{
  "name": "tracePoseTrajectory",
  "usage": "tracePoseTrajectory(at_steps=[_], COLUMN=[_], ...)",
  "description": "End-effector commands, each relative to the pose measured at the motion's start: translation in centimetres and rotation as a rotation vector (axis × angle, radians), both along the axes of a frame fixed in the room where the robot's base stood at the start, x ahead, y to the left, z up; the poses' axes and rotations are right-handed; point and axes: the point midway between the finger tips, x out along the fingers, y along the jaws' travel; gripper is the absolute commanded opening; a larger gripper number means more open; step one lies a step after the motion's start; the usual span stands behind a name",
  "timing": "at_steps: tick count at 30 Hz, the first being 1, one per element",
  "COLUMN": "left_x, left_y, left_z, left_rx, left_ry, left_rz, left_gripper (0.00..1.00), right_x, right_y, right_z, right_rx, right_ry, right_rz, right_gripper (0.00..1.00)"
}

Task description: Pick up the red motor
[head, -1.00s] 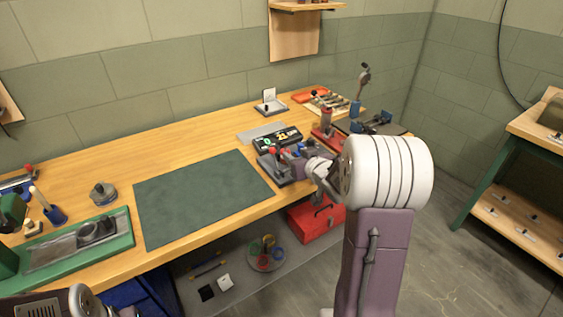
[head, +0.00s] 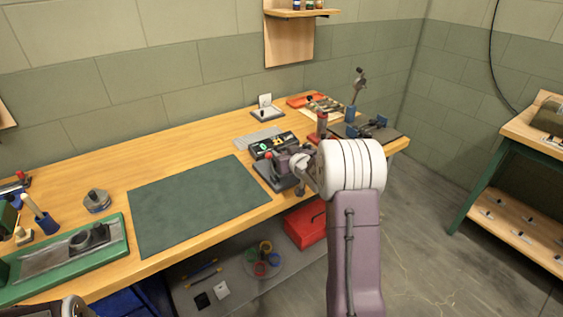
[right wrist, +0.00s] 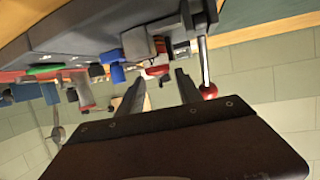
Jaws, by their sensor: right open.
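In the right wrist view, a small red part (right wrist: 157,71) with a pale section shows just beyond and between my fingertips. It may be the red motor, but it is too small and partly hidden to be sure. My right gripper (right wrist: 160,80) is open and empty, its two fingers apart and pointing at the bench devices. In the head view, my right gripper (head: 299,167) is beside a dark device (head: 268,175) with a red knob on the bench's front edge; my own wrist hides part of it.
A lever with a red ball (right wrist: 207,91) stands close beside one finger in the right wrist view. A black display box (head: 273,145) is behind the device. The green mat (head: 198,205) is bare. A red toolbox (head: 304,228) sits on the lower shelf.

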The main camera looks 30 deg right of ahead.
Motion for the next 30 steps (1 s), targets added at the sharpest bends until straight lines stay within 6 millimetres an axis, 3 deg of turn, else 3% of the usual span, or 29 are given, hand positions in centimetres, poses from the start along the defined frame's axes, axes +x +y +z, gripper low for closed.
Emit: tracePoseTrajectory(at_steps=[2, 6, 7, 17, 24, 30], left_x=[0.0, 0.0, 0.0, 0.0, 0.0, 0.0], left_y=[0.0, 0.0, 0.0, 0.0, 0.0, 0.0], left_z=[0.0, 0.0, 0.0, 0.2, 2.1, 4.6], left_rx=[0.000, 0.000, 0.000, 0.000, 0.000, 0.000], left_ry=[0.000, 0.000, 0.000, 0.000, 0.000, 0.000], left_rz=[0.000, 0.000, 0.000, 0.000, 0.000, 0.000], left_gripper=[0.36, 0.36, 0.36, 0.36, 0.36, 0.36], right_x=[0.0, 0.0, 0.0, 0.0, 0.0, -2.2], right_y=[0.0, 0.0, 0.0, 0.0, 0.0, -4.6], right_z=[0.0, 0.0, 0.0, 0.6, 5.1, 7.8], right_rx=[0.000, 0.000, 0.000, 0.000, -0.002, -0.003], right_ry=[0.000, 0.000, 0.000, -0.002, -0.009, -0.004], right_rz=[0.000, 0.000, 0.000, 0.000, -0.001, -0.007], right_gripper=[0.42, 0.03, 0.00, 0.00, 0.00, 0.00])
